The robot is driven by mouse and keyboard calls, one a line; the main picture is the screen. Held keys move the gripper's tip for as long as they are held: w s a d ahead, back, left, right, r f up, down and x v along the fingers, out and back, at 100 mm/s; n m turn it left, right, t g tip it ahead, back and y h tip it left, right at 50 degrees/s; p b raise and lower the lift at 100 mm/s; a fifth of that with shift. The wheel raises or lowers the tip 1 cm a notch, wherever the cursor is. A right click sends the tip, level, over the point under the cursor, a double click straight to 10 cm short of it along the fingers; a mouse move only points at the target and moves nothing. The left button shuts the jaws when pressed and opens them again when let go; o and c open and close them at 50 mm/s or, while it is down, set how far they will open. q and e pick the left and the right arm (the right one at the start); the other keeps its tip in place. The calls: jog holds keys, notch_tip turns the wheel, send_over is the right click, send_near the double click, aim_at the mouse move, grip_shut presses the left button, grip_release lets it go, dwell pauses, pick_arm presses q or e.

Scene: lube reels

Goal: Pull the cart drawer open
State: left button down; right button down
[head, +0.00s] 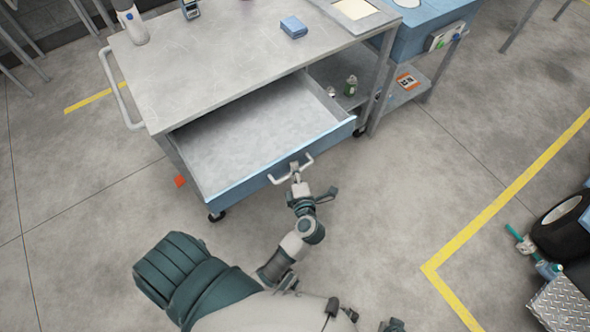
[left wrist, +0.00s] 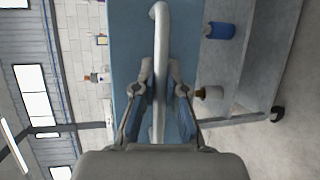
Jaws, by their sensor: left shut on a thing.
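The cart drawer (head: 245,125) is pulled well out of the grey cart (head: 215,65), and its empty inside shows in the head view. Its front is blue with a pale bar handle (head: 281,178). My left gripper (head: 296,172) is shut on the handle near the middle of the drawer front. In the left wrist view the handle (left wrist: 160,40) runs upright between the two fingers (left wrist: 160,85), with the blue drawer front (left wrist: 125,40) behind it. At the bottom edge of the head view a small dark part shows, too little to tell whether it is my right gripper.
A blue box (head: 293,27) and a white bottle (head: 131,22) stand on the cart top. Bottles (head: 350,85) stand on the lower shelf. A blue-topped cart (head: 420,15) adjoins at right. Floor between me and the yellow line (head: 500,200) is clear.

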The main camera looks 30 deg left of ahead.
pick_arm(q)
jog(key=shift+d+f, duration=0.1)
jog(key=shift+d, duration=0.05)
pick_arm(e)
jog(key=shift+d, duration=0.15)
pick_arm(q)
jog(key=c, duration=1.3)
grip_release()
jog(key=shift+d, duration=0.1)
jog(key=shift+o, duration=0.5)
jog(key=shift+d, duration=0.1)
pick_arm(e)
jog(key=shift+d+f, duration=0.1)
jog(key=shift+d, duration=0.1)
jog(key=shift+a, duration=0.1)
pick_arm(q)
jog(key=v, duration=0.7)
jog(key=shift+d, duration=0.3)
jog(key=shift+a, duration=0.15)
pick_arm(e)
jog(key=shift+a, duration=0.1)
